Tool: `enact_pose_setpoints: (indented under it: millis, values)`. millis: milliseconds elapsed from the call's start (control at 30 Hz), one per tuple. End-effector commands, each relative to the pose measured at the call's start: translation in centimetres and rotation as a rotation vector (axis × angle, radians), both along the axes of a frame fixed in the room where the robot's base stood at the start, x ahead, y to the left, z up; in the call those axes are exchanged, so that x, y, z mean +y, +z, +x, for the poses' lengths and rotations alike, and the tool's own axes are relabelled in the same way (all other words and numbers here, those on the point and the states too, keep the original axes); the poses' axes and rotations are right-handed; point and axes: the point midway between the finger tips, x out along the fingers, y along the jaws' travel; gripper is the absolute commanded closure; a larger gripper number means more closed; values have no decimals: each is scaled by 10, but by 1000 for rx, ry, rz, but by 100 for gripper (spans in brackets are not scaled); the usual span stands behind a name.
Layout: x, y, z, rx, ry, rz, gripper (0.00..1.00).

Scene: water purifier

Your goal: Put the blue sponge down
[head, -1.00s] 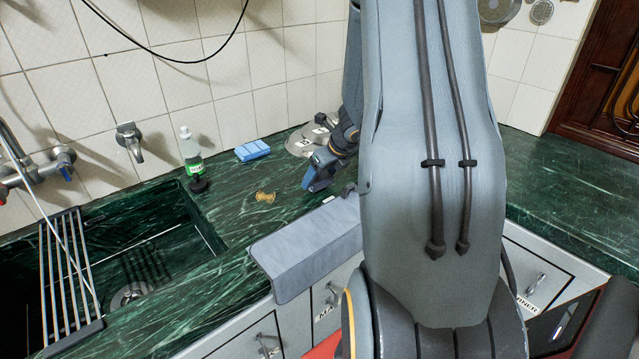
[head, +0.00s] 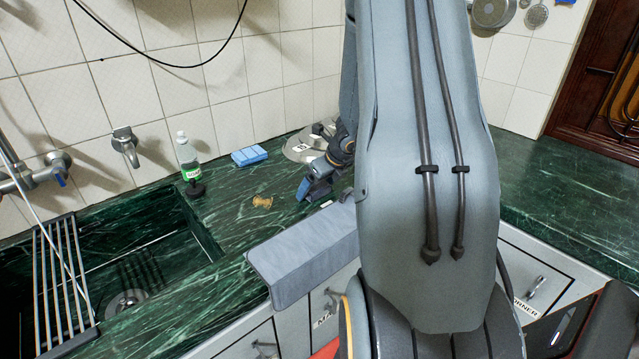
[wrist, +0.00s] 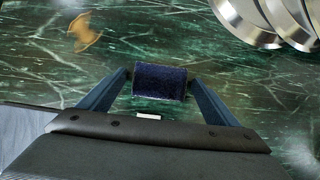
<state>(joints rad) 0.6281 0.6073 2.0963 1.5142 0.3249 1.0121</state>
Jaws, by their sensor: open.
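My gripper (head: 308,186) is over the green marble counter, low near its surface. In the wrist view my gripper (wrist: 160,80) has its fingers spread, one on each side of a dark blue sponge (wrist: 160,82). Narrow gaps show between the sponge and the fingertips. The sponge is at or just above the counter; I cannot tell whether it touches fully. In the head view it is hard to separate from the blue fingers. A lighter blue block (head: 249,156) lies farther back on the counter by the tiled wall.
A small tan item (head: 262,202) lies left of my gripper. Metal lids (head: 300,150) lie behind it and show in the wrist view (wrist: 250,20). A green-labelled bottle (head: 188,160) stands near the sink (head: 150,265). The right counter (head: 560,185) is clear.

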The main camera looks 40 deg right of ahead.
Motion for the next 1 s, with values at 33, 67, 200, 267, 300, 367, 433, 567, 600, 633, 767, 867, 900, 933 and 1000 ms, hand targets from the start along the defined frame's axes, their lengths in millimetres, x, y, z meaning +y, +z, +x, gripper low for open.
enact_pose_setpoints:
  millis: [33,67,200,267,300,367,433,567,600,633,767,867,900,933,1000]
  values:
    - [0,2,0,0,0,0,16]
    - [0,3,0,0,0,0,16]
    - [-2,19,-8,-3,-1,-3,16]
    - [-2,29,-14,-2,-1,-3,16]
    - [-2,37,-18,-3,0,-3,16]
    - [-3,49,-25,-3,-1,-4,16]
    - [-3,62,-32,-3,-1,-3,16]
    - [-3,82,-45,-2,0,-2,16]
    - [-4,88,-48,-2,-1,-3,16]
    - [-4,91,-50,-1,-2,-3,16]
    - [-4,102,-57,-1,0,-1,16]
    - [0,106,-59,2,21,-8,16]
    - [7,107,-59,7,61,-22,16]
    - [15,108,-60,12,108,-39,16]
    - [43,108,-60,30,284,-102,16]
